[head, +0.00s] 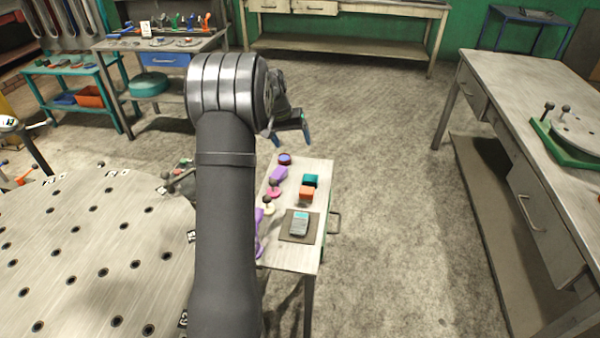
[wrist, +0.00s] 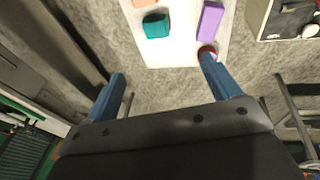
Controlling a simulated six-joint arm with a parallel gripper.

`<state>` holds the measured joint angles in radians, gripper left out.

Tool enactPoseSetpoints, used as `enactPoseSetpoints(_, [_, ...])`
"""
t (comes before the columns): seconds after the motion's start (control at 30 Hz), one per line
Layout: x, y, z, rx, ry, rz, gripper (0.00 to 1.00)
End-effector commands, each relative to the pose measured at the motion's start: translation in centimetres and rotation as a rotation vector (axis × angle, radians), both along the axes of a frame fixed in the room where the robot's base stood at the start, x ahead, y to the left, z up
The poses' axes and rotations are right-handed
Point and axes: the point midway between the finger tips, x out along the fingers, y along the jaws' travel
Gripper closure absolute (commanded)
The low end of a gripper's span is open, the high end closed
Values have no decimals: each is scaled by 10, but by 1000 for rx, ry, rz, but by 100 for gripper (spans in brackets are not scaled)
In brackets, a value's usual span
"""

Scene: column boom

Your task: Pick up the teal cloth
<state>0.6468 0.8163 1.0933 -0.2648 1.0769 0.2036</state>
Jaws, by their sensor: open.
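The teal cloth (head: 310,180) is a small, dark teal, block-like bundle. It lies on the narrow side table (head: 290,258), towards its far right edge, just behind an orange piece (head: 306,193). In the wrist view the teal cloth (wrist: 156,26) is at the top, left of centre, beyond my fingertips. My gripper (wrist: 161,70) has two blue fingers spread wide with nothing between them. In the head view my gripper (head: 292,130) is past the table's far end, above it and apart from the cloth. My arm hides part of the table's left side.
A purple block (head: 278,174), a red-and-blue round item (head: 285,159) and a pink-based knob (head: 273,189) stand left of the cloth. A grey device on a dark mat (head: 289,237) is nearer. A workbench (head: 510,95) stands at right. Open floor lies between.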

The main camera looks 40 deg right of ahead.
Motion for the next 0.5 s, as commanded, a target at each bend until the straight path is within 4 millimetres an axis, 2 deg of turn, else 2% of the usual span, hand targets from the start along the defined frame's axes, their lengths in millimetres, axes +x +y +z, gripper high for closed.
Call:
enactPoseSetpoints(0.03, [-13, -11, -8, 31, -38, -8, 18])
enactPoseSetpoints(0.2, [-36, -35, -25, 89, -165, -11, 18])
enactPoseSetpoints(0.37, [-41, -43, -38, 101, -207, -15, 18])
enactPoseSetpoints(0.5, [-36, -47, -64, 103, -206, -13, 18])
